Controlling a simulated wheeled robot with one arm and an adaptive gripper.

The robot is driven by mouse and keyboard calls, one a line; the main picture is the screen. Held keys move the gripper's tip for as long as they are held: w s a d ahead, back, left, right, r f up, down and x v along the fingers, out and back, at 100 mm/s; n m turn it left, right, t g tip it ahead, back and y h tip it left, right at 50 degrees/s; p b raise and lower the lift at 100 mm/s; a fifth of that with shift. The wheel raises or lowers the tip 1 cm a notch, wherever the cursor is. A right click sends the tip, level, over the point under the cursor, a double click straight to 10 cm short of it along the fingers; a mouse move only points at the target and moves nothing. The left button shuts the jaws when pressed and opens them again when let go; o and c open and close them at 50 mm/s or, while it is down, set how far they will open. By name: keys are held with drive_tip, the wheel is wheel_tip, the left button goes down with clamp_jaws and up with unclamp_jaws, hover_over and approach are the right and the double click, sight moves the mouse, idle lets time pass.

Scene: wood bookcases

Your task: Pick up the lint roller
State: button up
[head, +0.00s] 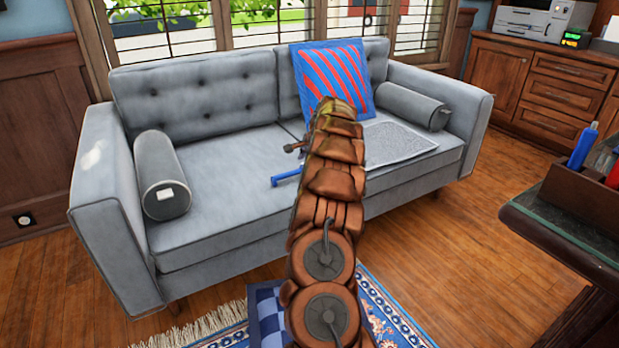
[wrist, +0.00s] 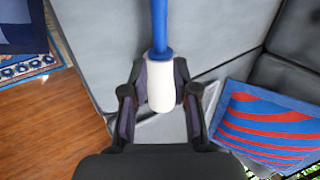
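The lint roller has a blue handle and a white roller head. In the wrist view, its white head (wrist: 161,88) lies between my two fingers, and the handle runs up out of the top of the picture. My gripper (wrist: 161,80) has its fingers drawn in against both sides of the white head, and looks shut on it. In the head view, only the blue handle (head: 287,176) shows, left of my arm and over the sofa seat. I cannot tell whether the roller still touches the seat.
The grey sofa (head: 210,225) has a bolster (head: 160,175) on its left, a red-and-blue striped pillow (head: 335,72), another bolster (head: 412,105) and a flat grey patterned item (head: 392,143). A dark table (head: 570,235) with a box stands at right.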

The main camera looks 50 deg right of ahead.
sight(300, 170)
drive_tip(key=shift+d+f, duration=0.45)
drive_tip(key=shift+f, duration=0.1)
drive_tip(key=shift+a+b+x, duration=0.1)
drive_tip(key=shift+b+x, duration=0.95)
drive_tip(key=shift+x, duration=0.75)
drive_tip(key=shift+a+b+x, duration=0.15)
drive_tip(key=shift+b+x, duration=0.85)
drive_tip(key=shift+x, duration=0.75)
drive_tip(key=shift+w+r, duration=0.1)
drive_tip(key=shift+w, duration=0.15)
drive_tip(key=shift+c, duration=0.2)
clamp_jaws()
